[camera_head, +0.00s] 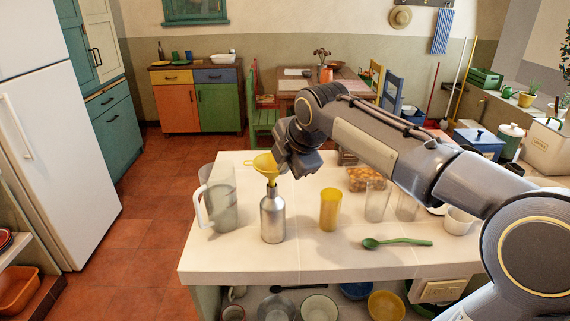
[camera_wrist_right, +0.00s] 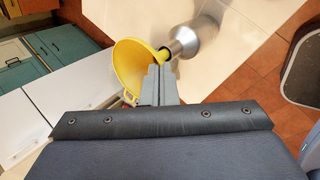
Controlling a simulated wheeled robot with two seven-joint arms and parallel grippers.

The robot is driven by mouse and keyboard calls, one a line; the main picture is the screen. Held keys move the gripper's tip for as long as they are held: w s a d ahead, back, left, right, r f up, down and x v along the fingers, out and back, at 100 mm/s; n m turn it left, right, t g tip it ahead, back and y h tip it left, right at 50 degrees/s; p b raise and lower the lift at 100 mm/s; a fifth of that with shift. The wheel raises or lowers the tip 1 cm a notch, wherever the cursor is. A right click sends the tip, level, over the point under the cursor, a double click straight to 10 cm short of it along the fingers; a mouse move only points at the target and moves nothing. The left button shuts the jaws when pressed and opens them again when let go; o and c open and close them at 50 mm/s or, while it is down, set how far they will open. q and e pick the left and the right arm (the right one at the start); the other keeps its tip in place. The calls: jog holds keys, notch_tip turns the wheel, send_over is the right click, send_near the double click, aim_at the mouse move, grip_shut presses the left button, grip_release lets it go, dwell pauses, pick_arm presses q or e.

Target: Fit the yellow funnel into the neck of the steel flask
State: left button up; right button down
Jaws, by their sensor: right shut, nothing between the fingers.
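The yellow funnel (camera_head: 264,166) sits at the top of the steel flask (camera_head: 273,218), its cone leaning a little left and its spout down at the neck. In the right wrist view the funnel (camera_wrist_right: 128,62) has its spout at the dark mouth of the flask (camera_wrist_right: 205,36); how deep it goes is hidden. The flask stands upright on the counter. My right gripper (camera_head: 280,168) is just right of the funnel, its fingers together and empty. In the wrist view the fingertips (camera_wrist_right: 158,72) overlap the funnel's edge; I cannot tell whether they touch. My left gripper is not in view.
A clear pitcher (camera_head: 222,208) stands close left of the flask. A yellow cup (camera_head: 330,209) and clear glasses (camera_head: 376,203) stand to the right. A green spoon (camera_head: 398,242) lies near the front of the white counter (camera_head: 320,262). The front left counter is clear.

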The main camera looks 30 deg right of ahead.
jog(key=shift+f+b, duration=0.65)
jog(key=shift+f, duration=0.25)
dwell(0.5)
jog(key=c, duration=1.6)
grip_release()
jog(key=shift+c, duration=0.2)
jog(key=v, duration=0.8)
jog(key=shift+f, duration=0.1)
jog(key=s+a+f+m+y+p, duration=0.1)
jog(key=s+a+f+m+y, duration=0.1)
jog(key=s+a+f+m, duration=0.4)
jog(key=s+a+f+m+g+y, duration=0.1)
jog(key=s+a+f+m, duration=0.5)
jog(key=s+f+m, duration=0.7)
jog(key=shift+s+f+m+y+p, duration=0.35)
jog(key=shift+f+y, duration=0.25)
jog(key=shift+f, duration=0.1)
